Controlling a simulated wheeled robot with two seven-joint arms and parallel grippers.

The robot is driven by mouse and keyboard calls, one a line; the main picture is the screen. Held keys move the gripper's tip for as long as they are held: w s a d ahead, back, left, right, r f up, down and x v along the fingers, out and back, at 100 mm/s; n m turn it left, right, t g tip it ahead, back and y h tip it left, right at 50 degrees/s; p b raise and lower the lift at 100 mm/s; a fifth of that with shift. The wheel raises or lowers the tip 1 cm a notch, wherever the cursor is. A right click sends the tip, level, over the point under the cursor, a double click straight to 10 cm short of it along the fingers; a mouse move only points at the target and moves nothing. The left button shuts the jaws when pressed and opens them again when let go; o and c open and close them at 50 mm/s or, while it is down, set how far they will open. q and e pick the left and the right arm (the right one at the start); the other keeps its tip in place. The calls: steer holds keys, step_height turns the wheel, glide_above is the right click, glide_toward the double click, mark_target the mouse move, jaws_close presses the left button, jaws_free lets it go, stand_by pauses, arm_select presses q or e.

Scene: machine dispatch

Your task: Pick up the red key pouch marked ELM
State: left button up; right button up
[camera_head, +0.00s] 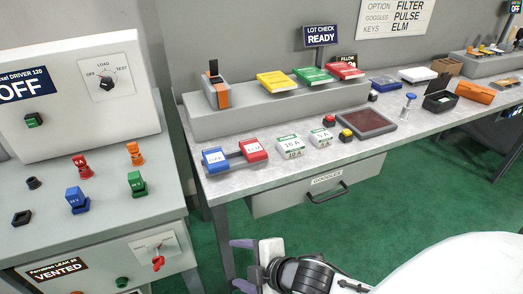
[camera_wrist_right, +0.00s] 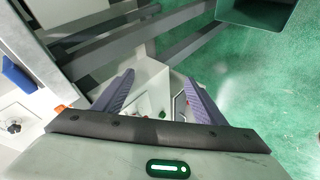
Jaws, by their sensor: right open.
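The red key pouch (camera_head: 253,150) lies at the front left of the long grey table, on a low grey strip, with a blue pouch (camera_head: 215,158) to its left. Its white label is small, and I cannot read it with certainty. My right gripper (camera_head: 243,265) is open and empty, low in front of the table and apart from the pouch. In the right wrist view its two purple fingers (camera_wrist_right: 158,78) are spread with nothing held between them, and the red pouch cannot be made out there. My left gripper is not in view.
White cards (camera_head: 290,147), small buttons and a dark red pad (camera_head: 368,124) lie right of the pouch. A drawer (camera_head: 325,186) juts below the table. A control bench (camera_head: 110,215) stands left. Green floor is open in front.

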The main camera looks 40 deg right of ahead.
steer(key=w+d+r+n+t+h+b, duration=0.1)
steer(key=w+d+r+n, duration=0.15)
steer(key=r+n, duration=0.25)
steer(key=w+d+r+n+h+b, duration=0.1)
steer(key=w+d+r+n, duration=0.1)
steer(key=d+r+n, duration=0.15)
steer(key=n+t+h, duration=0.3)
steer(key=n+h, duration=0.1)
steer(key=n, duration=0.7)
glide_toward(253, 148)
steer(key=shift+w+f+y, duration=0.15)
steer(key=shift+w+f, duration=0.2)
steer(key=shift+w, duration=0.25)
steer(key=shift+w+f+y, duration=0.15)
steer(key=shift+w+f, duration=0.2)
steer(key=shift+w, duration=0.25)
steer(key=shift+w+d+f, duration=0.1)
steer(key=shift+w+d, duration=0.15)
steer(key=shift+w, duration=0.3)
steer(key=x, duration=0.3)
steer(key=shift+w+d+m, duration=0.25)
steer(key=shift+d, duration=0.2)
steer(key=shift+w+f, duration=0.15)
steer(key=shift+w, duration=0.3)
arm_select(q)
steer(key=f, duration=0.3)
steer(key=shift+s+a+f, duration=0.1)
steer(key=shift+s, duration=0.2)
arm_select(e)
steer(key=c, duration=1.1)
